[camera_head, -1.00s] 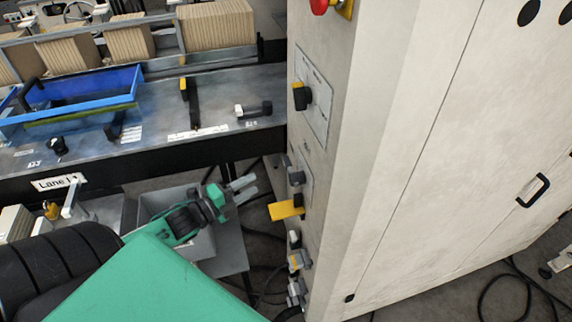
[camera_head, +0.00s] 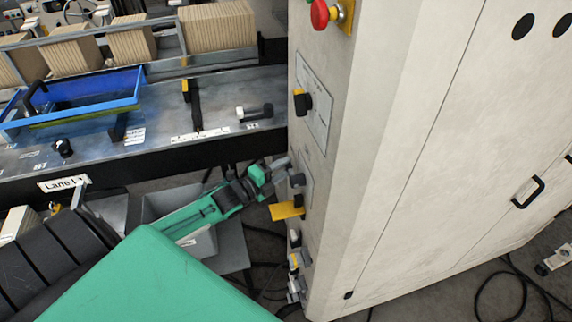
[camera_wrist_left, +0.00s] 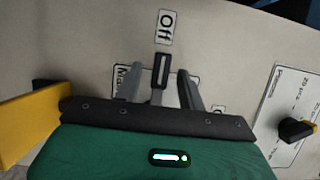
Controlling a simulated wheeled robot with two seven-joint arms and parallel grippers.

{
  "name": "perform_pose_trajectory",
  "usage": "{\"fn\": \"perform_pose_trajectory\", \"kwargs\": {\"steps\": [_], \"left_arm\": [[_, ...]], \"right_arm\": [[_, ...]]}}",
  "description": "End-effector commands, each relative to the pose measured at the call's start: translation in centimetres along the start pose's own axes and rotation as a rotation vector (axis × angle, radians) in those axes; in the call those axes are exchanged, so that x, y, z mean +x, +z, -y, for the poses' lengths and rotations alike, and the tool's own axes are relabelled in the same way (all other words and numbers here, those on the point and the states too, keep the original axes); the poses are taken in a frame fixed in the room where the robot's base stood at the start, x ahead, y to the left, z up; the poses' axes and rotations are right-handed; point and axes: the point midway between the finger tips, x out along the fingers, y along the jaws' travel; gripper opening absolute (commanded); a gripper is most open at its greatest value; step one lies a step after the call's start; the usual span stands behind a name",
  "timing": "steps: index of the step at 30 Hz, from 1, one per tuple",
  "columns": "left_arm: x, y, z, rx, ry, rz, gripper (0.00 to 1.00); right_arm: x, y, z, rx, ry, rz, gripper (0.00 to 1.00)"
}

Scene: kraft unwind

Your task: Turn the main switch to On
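The main switch (camera_wrist_left: 162,70) is a dark lever on the beige cabinet face in the left wrist view, its end toward the "Off" label (camera_wrist_left: 167,27). A "Ma…" label (camera_wrist_left: 122,76) beside it is partly hidden by a finger. My left gripper (camera_wrist_left: 164,90) is open, with one grey finger on each side of the lever; I cannot tell whether either touches it. In the head view my left gripper (camera_head: 279,167) reaches the cabinet's narrow side at a grey knob (camera_head: 297,180), likely this switch. My right gripper is not in view.
A yellow plate (camera_head: 287,211) juts out just below the knob. A black-and-yellow selector (camera_head: 302,102) is above it and a red button (camera_head: 321,14) higher up. More small switches (camera_head: 295,260) sit below. The lane table (camera_head: 230,130) with a blue tray (camera_head: 75,98) stands left.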

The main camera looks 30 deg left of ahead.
Motion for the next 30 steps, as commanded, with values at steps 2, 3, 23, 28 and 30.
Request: {"fn": "perform_pose_trajectory", "kwargs": {"steps": [2, 3, 23, 28, 30], "left_arm": [[0.66, -0.01, 0.10, 0.000, 0.000, 0.000, 0.40], [0.90, -0.03, 0.11, 0.000, -0.001, 0.000, 0.40], [1.40, -0.02, -0.03, 0.000, 0.001, 0.000, 0.00], [1.40, -0.02, -0.05, 0.001, 0.001, 0.000, 0.00], [1.39, -0.03, -0.04, 0.007, -0.002, 0.000, 0.00]], "right_arm": [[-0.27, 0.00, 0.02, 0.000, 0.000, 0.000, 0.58], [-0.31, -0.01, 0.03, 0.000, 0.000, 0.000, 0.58], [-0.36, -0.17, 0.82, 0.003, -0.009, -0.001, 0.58], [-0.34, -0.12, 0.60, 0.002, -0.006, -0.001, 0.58], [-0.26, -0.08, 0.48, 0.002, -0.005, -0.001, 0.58]]}}
